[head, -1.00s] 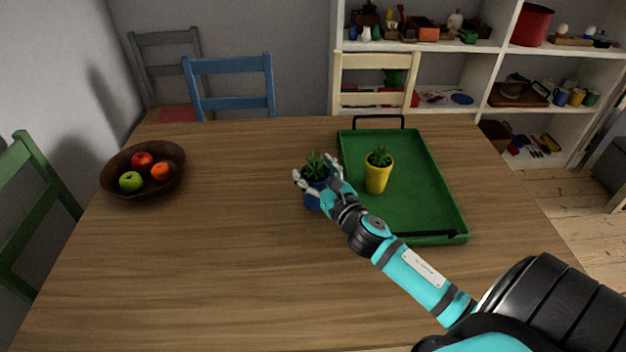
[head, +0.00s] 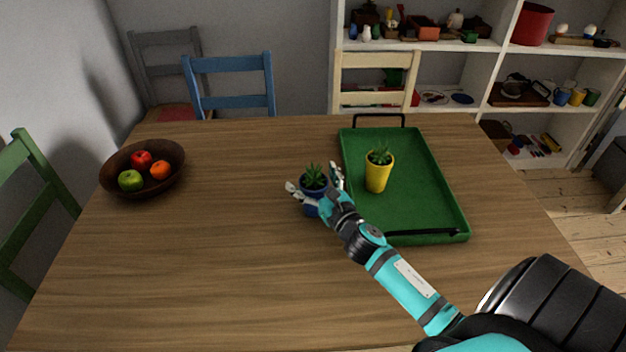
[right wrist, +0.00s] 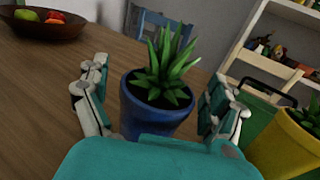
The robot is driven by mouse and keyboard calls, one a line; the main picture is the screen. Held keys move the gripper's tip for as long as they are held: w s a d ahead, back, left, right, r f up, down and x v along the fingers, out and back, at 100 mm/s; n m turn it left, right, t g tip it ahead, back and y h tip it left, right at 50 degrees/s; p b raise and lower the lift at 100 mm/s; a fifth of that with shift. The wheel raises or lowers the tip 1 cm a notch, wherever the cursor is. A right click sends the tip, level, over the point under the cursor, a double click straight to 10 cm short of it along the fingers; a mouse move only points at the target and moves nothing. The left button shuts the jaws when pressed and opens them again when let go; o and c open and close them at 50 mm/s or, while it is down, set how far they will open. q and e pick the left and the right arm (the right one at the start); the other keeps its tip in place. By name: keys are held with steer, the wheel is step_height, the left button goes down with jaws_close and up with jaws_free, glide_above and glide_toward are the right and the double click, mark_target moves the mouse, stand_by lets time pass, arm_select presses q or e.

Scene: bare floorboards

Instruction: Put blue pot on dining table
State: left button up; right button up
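The blue pot (head: 315,193) with a spiky green plant stands upright on the dining table (head: 215,245), just left of the green tray. My right gripper (head: 314,182) is around it, with one finger on each side. In the right wrist view the blue pot (right wrist: 153,112) sits between the spread fingers, with a gap on both sides, so the gripper is open. The pot's near lower part is hidden by the gripper's palm. My left gripper is not in view.
A green tray (head: 418,205) with a yellow potted plant (head: 378,173) lies right of the blue pot. A brown bowl of fruit (head: 117,178) stands at the left. The table's middle and front left are clear. Chairs and a shelf stand behind.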

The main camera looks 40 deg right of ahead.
steer(key=shift+r, duration=0.15)
steer(key=shift+s, duration=0.3)
steer(key=s+a+b, duration=0.1)
steer(key=s, duration=1)
steer(key=shift+s, duration=0.15)
steer(key=shift+a, duration=0.1)
